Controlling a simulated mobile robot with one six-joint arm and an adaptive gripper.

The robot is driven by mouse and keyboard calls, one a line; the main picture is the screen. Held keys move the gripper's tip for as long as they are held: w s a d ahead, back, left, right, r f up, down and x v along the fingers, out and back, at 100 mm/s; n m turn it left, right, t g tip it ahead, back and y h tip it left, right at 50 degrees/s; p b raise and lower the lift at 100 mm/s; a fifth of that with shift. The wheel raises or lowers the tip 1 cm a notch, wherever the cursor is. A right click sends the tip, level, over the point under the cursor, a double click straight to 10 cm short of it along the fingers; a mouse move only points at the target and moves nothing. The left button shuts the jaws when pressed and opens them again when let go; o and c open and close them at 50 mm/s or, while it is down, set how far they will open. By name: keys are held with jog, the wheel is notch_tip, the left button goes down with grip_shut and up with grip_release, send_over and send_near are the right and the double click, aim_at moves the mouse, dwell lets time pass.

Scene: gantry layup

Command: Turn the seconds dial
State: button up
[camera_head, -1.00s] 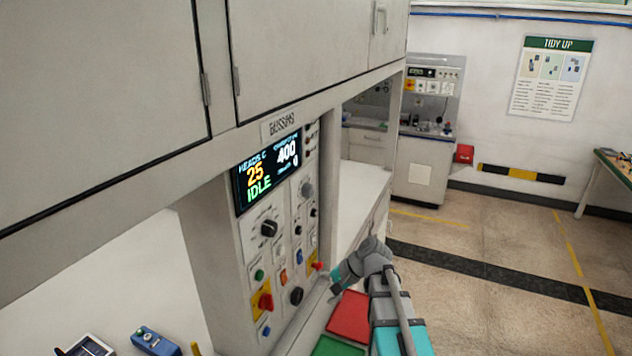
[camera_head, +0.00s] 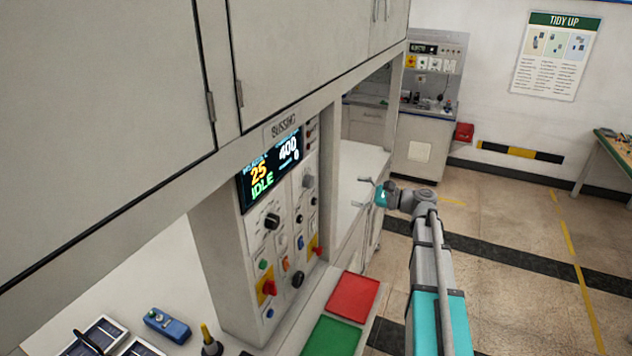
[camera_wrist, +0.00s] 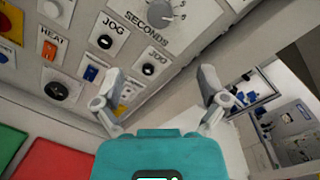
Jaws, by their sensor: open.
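The seconds dial (camera_wrist: 160,14) is a round grey knob with a scale above the printed word SECONDS, at the top edge of the wrist view. In the head view it is the grey knob (camera_head: 308,182) at the upper right of the control panel (camera_head: 250,230), below the display. My gripper (camera_head: 361,192) is open and empty, out to the right of the panel in the head view. In the wrist view my gripper (camera_wrist: 160,73) has its fingers spread wide, apart from the dial. Two small black JOG knobs show near the dial, one (camera_wrist: 148,69) between the fingers.
A display (camera_head: 270,170) reads 25, 400 and IDLE. A large black knob (camera_wrist: 55,92) and red emergency-type knob (camera_head: 268,287) are lower on the panel. Red (camera_head: 353,294) and green (camera_head: 333,337) mats lie below. An upper cabinet (camera_head: 310,45) overhangs the panel.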

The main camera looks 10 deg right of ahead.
aim_at(313, 182)
jog(key=shift+a, duration=0.1)
jog(key=x, duration=1.3)
jog(key=shift+w+a, duration=0.2)
jog(key=shift+a, duration=0.05)
jog(key=shift+c, duration=0.2)
jog(key=c, duration=1.1)
jog(key=shift+d, duration=0.25)
